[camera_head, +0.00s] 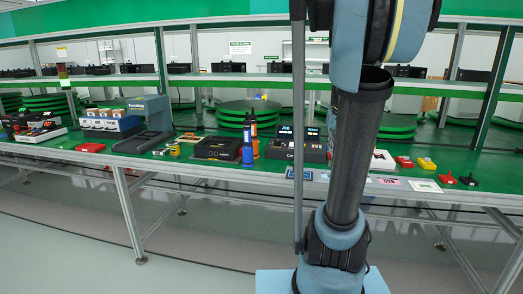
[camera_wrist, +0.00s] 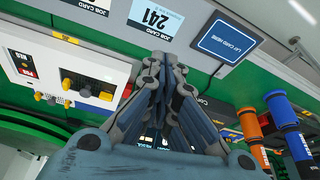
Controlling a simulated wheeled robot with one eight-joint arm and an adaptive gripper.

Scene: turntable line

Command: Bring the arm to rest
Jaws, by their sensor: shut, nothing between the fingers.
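My gripper (camera_wrist: 163,62) shows in the wrist view with its grey-blue fingers brought together and nothing between them. It hangs over the front part of the green bench, and no object is seen touching it. In the head view my arm rises through the right of the middle and leaves the picture at the top. The gripper itself does not show there.
The floor (camera_head: 75,235) in front is clear.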

